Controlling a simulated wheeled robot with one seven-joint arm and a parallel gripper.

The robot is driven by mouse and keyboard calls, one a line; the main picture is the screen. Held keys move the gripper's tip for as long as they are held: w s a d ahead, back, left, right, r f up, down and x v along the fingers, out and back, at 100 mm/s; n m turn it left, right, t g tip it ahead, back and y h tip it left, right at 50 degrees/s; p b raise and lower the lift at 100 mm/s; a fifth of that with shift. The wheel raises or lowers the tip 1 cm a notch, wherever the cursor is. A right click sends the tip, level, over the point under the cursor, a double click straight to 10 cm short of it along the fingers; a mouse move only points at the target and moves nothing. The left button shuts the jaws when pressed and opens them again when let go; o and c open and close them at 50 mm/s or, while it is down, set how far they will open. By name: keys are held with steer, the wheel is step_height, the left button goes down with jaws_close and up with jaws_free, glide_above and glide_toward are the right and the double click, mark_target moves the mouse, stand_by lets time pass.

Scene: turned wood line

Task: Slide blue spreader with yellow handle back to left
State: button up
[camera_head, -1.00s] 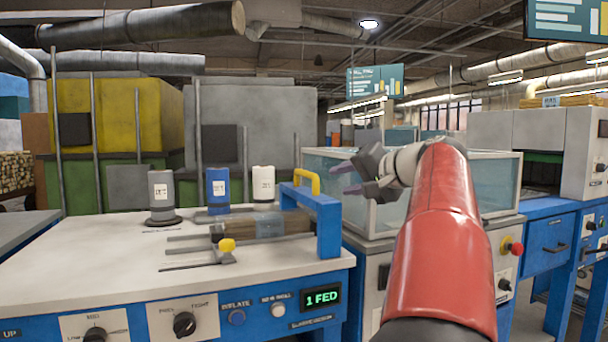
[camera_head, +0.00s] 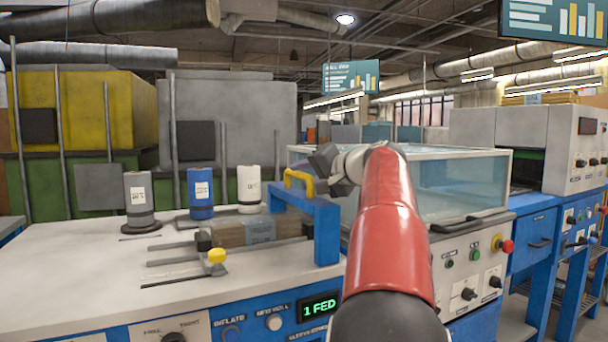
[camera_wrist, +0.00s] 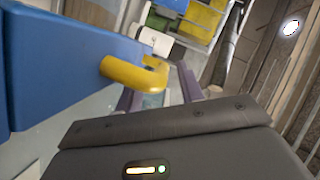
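The blue spreader (camera_head: 318,222) is an arch at the right end of the white-topped machine, with a yellow handle (camera_head: 292,176) on its top. In the wrist view the blue spreader (camera_wrist: 60,65) fills the left side and its yellow handle (camera_wrist: 130,74) points toward the fingers. My gripper (camera_head: 322,165) is just right of the handle in the head view. In the wrist view my gripper (camera_wrist: 158,92) has its two purple fingers apart, with the handle's end close to the gap between them. I cannot tell whether they touch it.
A wood block with a clear band (camera_head: 258,230) lies left of the spreader, beside a yellow knob (camera_head: 216,256). Grey, blue and white canisters (camera_head: 200,193) stand behind. A glass-sided tank (camera_head: 455,185) is to the right. The front-left tabletop is clear.

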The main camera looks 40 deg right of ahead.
steer(key=shift+w, duration=0.35)
jaws_close()
